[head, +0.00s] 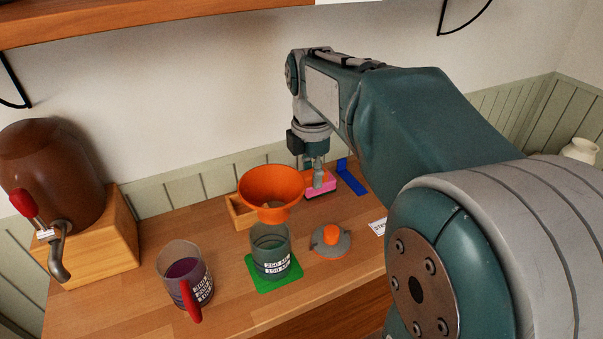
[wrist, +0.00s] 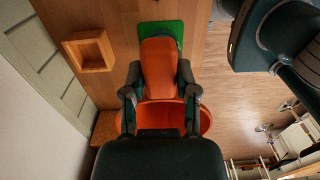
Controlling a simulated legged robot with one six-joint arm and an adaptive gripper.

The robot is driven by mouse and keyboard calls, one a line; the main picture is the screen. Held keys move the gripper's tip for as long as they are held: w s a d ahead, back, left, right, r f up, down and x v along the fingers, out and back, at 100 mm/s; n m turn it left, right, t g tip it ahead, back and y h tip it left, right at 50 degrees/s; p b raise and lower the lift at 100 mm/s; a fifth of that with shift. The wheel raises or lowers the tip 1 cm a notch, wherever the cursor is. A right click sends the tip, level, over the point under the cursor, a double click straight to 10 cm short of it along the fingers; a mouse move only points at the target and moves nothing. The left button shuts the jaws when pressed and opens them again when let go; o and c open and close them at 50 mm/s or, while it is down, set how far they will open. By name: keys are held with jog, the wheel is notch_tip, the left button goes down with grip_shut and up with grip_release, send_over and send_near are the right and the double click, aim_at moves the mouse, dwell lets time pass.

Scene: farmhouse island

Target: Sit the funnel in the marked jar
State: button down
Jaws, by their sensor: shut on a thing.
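The orange funnel (head: 270,185) shows upright in the head view, wide mouth up, its short lower end at the marked jar's rim. I cannot tell whether that end is inside the jar. The clear jar (head: 270,256), with black-on-white volume labels, stands on a green mat (head: 289,279). My gripper (head: 315,178) is at the funnel's right rim in the head view. In the wrist view my gripper (wrist: 160,82) is shut on an orange part of the funnel (wrist: 160,62).
A jug of purple liquid (head: 184,274) with a red handle stands left. A grey lid with an orange knob (head: 331,239) lies right of the jar. A wooden box (head: 238,214), pink block (head: 322,187) and blue piece (head: 351,180) are behind. A brown dispenser (head: 52,172) stands far left.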

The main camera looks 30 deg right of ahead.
aim_at(300, 176)
jog(key=shift+a+f, duration=1.05)
jog(key=shift+a, duration=0.2)
jog(key=shift+d+f, duration=0.1)
jog(key=shift+f, duration=0.3)
jog(key=shift+d+f, duration=0.75)
jog(key=shift+f, duration=0.1)
jog(key=shift+a, duration=0.1)
jog(key=shift+a, duration=0.45)
jog(key=shift+s+d+f, duration=0.1)
jog(key=shift+d+f, duration=0.05)
jog(key=shift+f, duration=1.2)
jog(key=shift+d+f, duration=0.1)
jog(key=shift+f, duration=1.25)
dwell(1.0)
